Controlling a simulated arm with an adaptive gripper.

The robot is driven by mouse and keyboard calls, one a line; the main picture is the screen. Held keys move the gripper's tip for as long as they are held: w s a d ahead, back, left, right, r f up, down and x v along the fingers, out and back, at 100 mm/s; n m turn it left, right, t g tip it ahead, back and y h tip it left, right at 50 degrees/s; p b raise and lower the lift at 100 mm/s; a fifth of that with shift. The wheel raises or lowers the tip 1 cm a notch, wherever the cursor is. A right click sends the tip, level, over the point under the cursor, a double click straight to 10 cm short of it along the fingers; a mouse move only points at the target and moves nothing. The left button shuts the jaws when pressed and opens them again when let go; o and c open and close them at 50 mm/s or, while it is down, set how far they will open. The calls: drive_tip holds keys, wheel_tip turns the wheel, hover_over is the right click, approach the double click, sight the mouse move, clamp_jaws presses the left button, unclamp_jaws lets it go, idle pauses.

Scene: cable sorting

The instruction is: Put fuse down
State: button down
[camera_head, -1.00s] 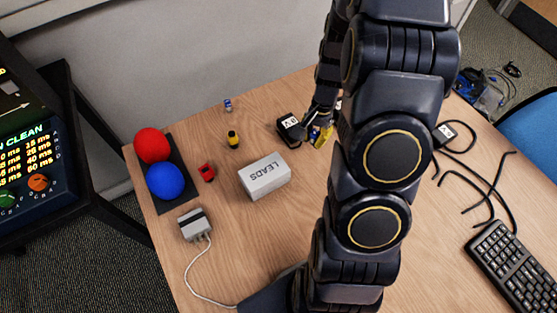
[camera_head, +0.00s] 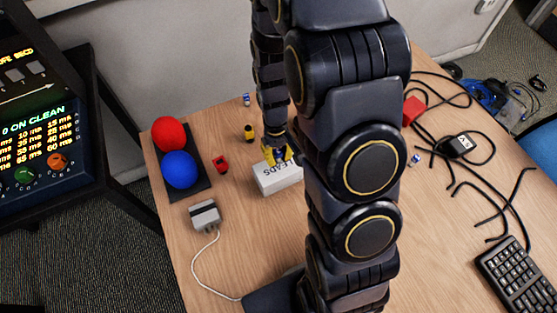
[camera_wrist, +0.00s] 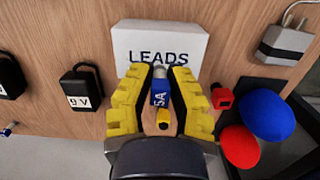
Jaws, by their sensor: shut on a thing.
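My gripper (camera_head: 278,155) is at the white LEADS box (camera_head: 277,179), over its far part. In the wrist view, the yellow fingers of my gripper (camera_wrist: 160,82) are closed around a small blue fuse (camera_wrist: 160,92) marked "5A". The LEADS box (camera_wrist: 160,42) is just above the fingertips there. I cannot tell whether the fuse touches the box. Other small blue-and-white fuses are on the table, one at the back (camera_head: 246,99) and one to the right (camera_head: 415,160).
A yellow-black part (camera_head: 249,133) and a red part (camera_head: 221,164) lie near the box. Red and blue balls (camera_head: 169,134) sit on a dark tray (camera_head: 200,184). A grey adapter (camera_head: 205,216), black cables (camera_head: 478,185) and a keyboard (camera_head: 510,270) are on the table. Front-left wood is mostly clear.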

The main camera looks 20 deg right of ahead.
sight(278, 162)
drive_tip(key=shift+f, duration=1.4)
drive_tip(key=shift+f, duration=0.15)
drive_tip(key=c, duration=1.1)
unclamp_jaws()
wheel_tip(278, 162, up, 12)
drive_tip(key=w, duration=0.1)
drive_tip(key=s+a+r, duration=0.3)
drive_tip(key=s+r, duration=0.3)
drive_tip(key=s, duration=0.3)
drive_tip(key=s+a+r, duration=0.2)
drive_tip(key=s+r, duration=0.4)
drive_tip(key=s, duration=0.4)
drive_tip(key=shift+a, duration=0.4)
